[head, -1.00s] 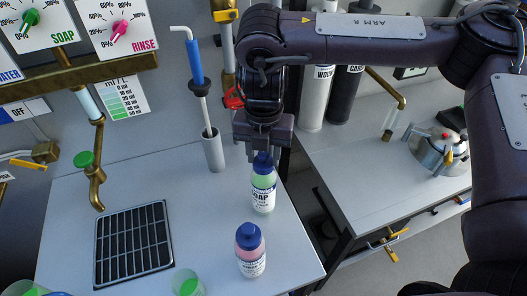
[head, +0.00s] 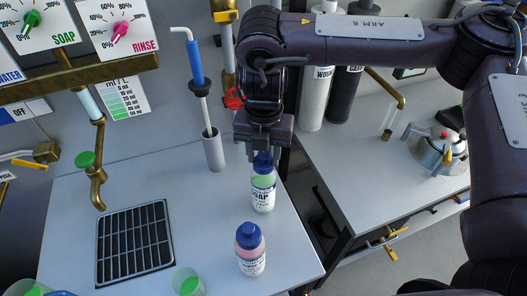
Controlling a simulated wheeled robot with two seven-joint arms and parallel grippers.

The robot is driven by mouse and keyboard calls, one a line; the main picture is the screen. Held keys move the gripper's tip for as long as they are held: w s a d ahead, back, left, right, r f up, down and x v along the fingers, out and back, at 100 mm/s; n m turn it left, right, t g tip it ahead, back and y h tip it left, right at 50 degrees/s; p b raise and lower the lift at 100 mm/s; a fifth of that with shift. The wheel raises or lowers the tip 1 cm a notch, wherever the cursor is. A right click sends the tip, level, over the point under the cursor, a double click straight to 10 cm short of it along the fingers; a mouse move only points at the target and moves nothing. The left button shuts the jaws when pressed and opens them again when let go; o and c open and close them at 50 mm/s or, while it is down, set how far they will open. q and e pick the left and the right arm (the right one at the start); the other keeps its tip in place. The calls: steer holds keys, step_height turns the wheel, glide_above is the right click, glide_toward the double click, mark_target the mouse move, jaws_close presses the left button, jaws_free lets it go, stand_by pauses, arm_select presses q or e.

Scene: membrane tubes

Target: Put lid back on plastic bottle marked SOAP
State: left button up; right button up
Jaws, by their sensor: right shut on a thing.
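The plastic bottle marked SOAP (head: 263,194) stands upright on the grey worktop, with green contents and a white label. Its blue lid (head: 262,160) is at the bottle's top, partly covered by my right gripper. My right gripper (head: 263,153) points down from above and is shut on the blue lid. I cannot tell whether the lid is seated on the neck or only touching it. My left gripper is not in view.
A pink bottle with a blue lid (head: 250,250) stands in front of the SOAP bottle. A black drain grate (head: 134,245) and a cup with green contents (head: 187,283) are to the left. A grey holder (head: 213,152) with a blue-handled rod stands behind. A metal pot (head: 437,148) is on the right counter.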

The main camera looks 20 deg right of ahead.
steer(key=shift+f+p, duration=0.15)
steer(key=shift+p, duration=0.55)
stand_by(1.5)
steer(key=o, duration=1.5)
steer(key=shift+r+p, duration=3.55)
steer(key=shift+p, duration=0.3)
jaws_close()
